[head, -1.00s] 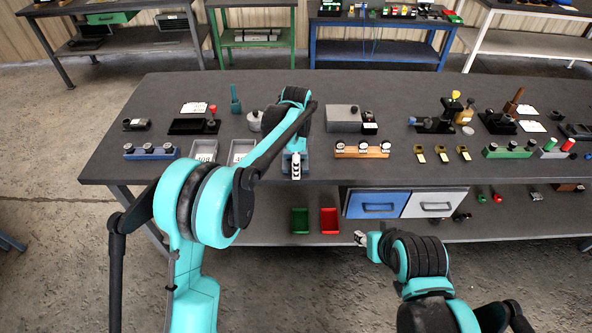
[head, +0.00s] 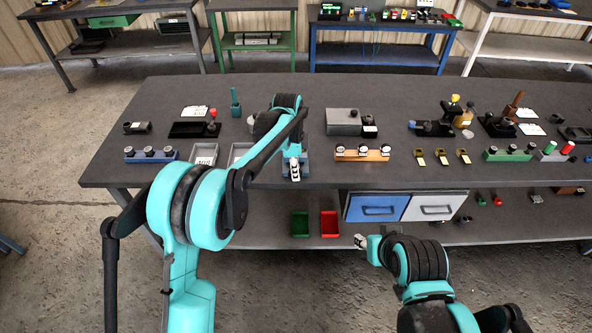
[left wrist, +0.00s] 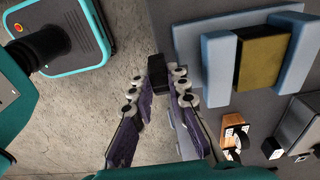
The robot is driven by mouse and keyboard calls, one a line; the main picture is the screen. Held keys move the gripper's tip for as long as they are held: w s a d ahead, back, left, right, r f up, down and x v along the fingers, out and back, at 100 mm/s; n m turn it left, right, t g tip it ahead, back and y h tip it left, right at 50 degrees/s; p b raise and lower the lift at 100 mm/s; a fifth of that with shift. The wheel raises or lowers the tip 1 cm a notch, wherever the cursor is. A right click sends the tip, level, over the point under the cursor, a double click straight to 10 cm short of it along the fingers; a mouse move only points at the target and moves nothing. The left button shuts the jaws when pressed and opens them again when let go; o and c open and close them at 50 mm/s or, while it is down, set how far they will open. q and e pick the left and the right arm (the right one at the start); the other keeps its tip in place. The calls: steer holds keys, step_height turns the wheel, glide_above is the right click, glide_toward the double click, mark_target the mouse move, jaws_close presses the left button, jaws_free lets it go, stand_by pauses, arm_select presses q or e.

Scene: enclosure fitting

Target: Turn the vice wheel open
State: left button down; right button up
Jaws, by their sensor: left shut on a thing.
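The vice (left wrist: 218,62) shows in the left wrist view as pale blue jaws with a dark yellow block (left wrist: 262,58) between them. In the head view the vice (head: 304,167) is mostly hidden behind my left arm near the table's front edge. Its wheel shows as a dark piece (left wrist: 157,76) at the vice's near side. My left gripper (left wrist: 158,88) is shut on this wheel, with the fingers on both sides of it. In the head view my left gripper (head: 294,170) is at the front edge. My right gripper (head: 361,241) hangs low before the table; its fingers are too small to read.
An orange block with several dials (head: 362,153) stands right of the vice. Grey trays (head: 204,153) stand to its left. A grey box (head: 343,121) is behind. Green (head: 299,223) and red (head: 330,223) bins and drawers (head: 376,207) are below the tabletop.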

arm_select(q)
steer(key=shift+a+h, duration=0.3)
steer(key=shift+h, duration=0.7)
steer(key=shift+a+f+h, duration=0.1)
steer(key=shift+h, duration=0.9)
steer(key=shift+a+f+h, duration=0.1)
steer(key=shift+h, duration=0.9)
steer(key=c, duration=1.5)
jaws_free()
steer(key=shift+r, duration=0.1)
steer(key=v, duration=1.2)
